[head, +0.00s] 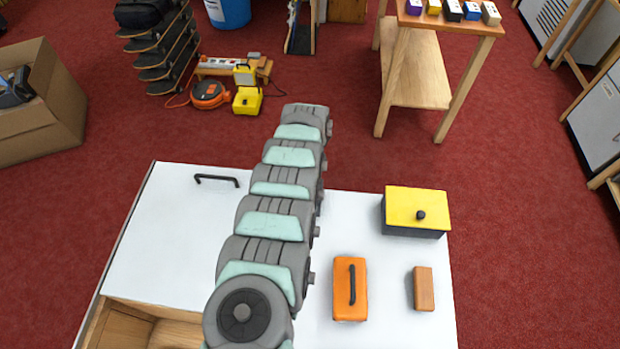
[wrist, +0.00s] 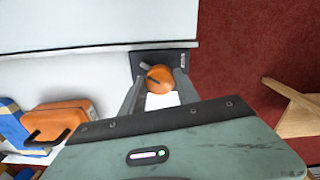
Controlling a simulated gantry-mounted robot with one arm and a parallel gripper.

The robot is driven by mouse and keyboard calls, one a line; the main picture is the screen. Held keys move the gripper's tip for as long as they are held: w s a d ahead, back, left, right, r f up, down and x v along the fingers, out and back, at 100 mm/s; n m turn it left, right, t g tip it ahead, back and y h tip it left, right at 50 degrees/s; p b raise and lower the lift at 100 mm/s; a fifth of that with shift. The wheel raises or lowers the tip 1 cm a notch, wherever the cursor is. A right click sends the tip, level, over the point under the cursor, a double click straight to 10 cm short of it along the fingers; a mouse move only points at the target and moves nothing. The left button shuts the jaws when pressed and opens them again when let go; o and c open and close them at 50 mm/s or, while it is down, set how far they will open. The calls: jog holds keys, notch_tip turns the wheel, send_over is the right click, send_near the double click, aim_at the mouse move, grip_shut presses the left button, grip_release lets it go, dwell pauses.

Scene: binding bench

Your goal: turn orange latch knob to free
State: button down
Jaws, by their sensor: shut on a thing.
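The orange latch knob (wrist: 161,80) is round and has a dark pointer mark on its face, which points to the upper left in the wrist view. It sits on a black plate (wrist: 172,58) at the edge of a white panel. My gripper (wrist: 158,72) has one finger on each side of the knob and is shut on it. In the head view my arm covers the middle of the bench, and the knob and my gripper cannot be seen there.
On the white bench top (head: 165,215) are an orange case (head: 341,300) with a black handle, a yellow-lidded box (head: 400,200) and an orange-brown block (head: 424,290). A black handle (head: 216,178) stands at the back left. An open wooden compartment (head: 125,325) is at the front left.

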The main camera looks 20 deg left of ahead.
jog(key=n+p, duration=0.1)
jog(key=n, duration=0.2)
jog(key=shift+r+n, duration=0.1)
jog(key=shift+n, duration=0.2)
jog(key=shift+n+p, duration=0.35)
jog(key=shift+n, duration=1.25)
jog(key=c, duration=0.9)
grip_release()
notch_tip(320, 180, up, 3)
jog(key=shift+p, duration=1.15)
notch_tip(320, 180, up, 8)
jog(key=shift+f, duration=0.2)
